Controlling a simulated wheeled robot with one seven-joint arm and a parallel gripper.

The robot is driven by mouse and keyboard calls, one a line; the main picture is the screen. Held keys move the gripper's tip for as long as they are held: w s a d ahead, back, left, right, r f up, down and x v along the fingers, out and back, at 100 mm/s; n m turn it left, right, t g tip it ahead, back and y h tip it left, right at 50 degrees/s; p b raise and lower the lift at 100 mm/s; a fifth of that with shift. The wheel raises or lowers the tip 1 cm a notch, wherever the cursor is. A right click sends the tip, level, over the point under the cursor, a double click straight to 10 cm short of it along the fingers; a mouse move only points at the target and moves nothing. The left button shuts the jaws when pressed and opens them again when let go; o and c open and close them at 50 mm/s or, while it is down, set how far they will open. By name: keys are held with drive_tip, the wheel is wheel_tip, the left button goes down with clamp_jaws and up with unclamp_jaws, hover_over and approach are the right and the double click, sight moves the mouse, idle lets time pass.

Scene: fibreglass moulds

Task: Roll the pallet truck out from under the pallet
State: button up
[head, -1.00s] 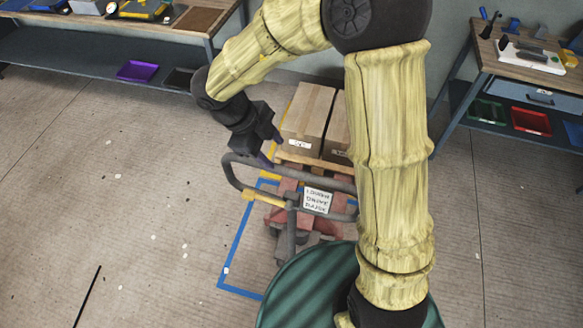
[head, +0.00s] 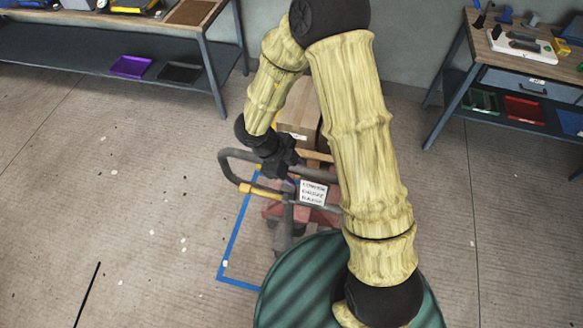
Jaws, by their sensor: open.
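The pallet truck stands in the middle of the head view, with a grey looped handle (head: 229,170), a yellow grip section, a white lettered sign (head: 313,192) and a red body (head: 271,211). The wooden pallet (head: 319,156) is just behind the handle, bearing cardboard boxes (head: 298,108). My arm hides much of the pallet, the boxes and the truck's right side. My gripper (head: 287,178) is open and points down at the handle's upper bar, left of the sign. Whether its fingers straddle or touch the bar cannot be told.
Blue tape (head: 236,245) marks the floor around the truck's left and front. A workbench (head: 222,75) stands at the back left and another (head: 462,85) at the back right. The floor (head: 120,200) to the left is open apart from small flecks and a black strip.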

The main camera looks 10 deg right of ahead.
clamp_jaws()
idle(0.3)
idle(1.2)
drive_tip(key=shift+s+a+f, duration=0.15)
drive_tip(key=shift+s, duration=0.15)
drive_tip(key=s+a+f+b, duration=0.1)
drive_tip(key=s+a+b, duration=0.2)
drive_tip(key=s, duration=0.7)
drive_tip(key=s+a+f+t+b, duration=0.1)
drive_tip(key=s+a+b, duration=0.2)
drive_tip(key=s, duration=0.6)
drive_tip(key=shift+s+a+f+h, duration=0.2)
drive_tip(key=shift+s+h, duration=0.1)
drive_tip(key=shift+s, duration=0.1)
